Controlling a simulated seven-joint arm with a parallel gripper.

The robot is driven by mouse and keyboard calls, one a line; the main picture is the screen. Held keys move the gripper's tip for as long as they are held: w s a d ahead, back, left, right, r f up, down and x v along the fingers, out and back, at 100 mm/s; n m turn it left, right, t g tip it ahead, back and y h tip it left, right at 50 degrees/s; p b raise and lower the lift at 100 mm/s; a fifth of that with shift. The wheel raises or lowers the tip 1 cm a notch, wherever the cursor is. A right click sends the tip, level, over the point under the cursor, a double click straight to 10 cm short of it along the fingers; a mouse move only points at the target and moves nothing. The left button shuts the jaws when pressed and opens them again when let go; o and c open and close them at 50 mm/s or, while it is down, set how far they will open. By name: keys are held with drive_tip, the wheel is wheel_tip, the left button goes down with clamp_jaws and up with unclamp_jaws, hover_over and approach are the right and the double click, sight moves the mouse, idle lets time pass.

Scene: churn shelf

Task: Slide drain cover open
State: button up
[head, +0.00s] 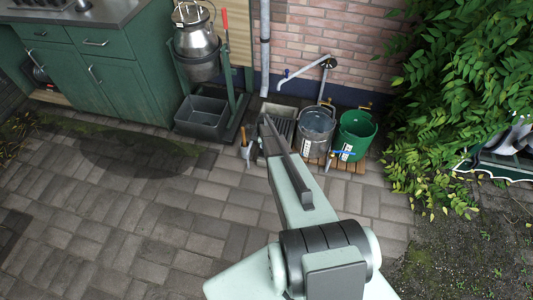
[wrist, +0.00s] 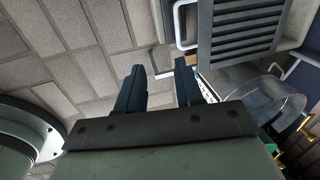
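The drain cover is a grey slatted grate (head: 283,127), partly hidden behind my arm in the head view. In the wrist view the dark slats (wrist: 243,38) fill the top right, with a pale U-shaped handle (wrist: 178,24) on their left side. My gripper (wrist: 160,76) shows two dark fingers spread apart with a gap between them. The fingers are below and left of the handle in the wrist view and are not around it. A thin pale bent piece shows between the fingertips; I cannot tell what it is. In the head view the fingertips are hidden by my arm.
A metal pail (head: 317,124) and a green bucket (head: 356,133) stand right of the drain on wooden slats. A pipe (head: 265,50) rises behind. The paving in front is clear.

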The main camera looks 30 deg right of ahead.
wheel_tip(320, 180, down, 14)
drive_tip(key=w+d, duration=0.1)
drive_tip(key=shift+w+d+r, duration=0.25)
drive_tip(key=shift+w+d, duration=0.1)
drive_tip(key=shift+d, duration=0.05)
idle(0.3)
clamp_jaws()
idle(0.8)
drive_tip(key=c, duration=0.6)
unclamp_jaws()
drive_tip(key=o, duration=0.6)
wheel_tip(320, 180, up, 14)
drive_tip(key=s+a, duration=0.1)
drive_tip(key=s, duration=0.1)
drive_tip(key=shift+a+f, duration=0.15)
drive_tip(key=shift+a, duration=0.25)
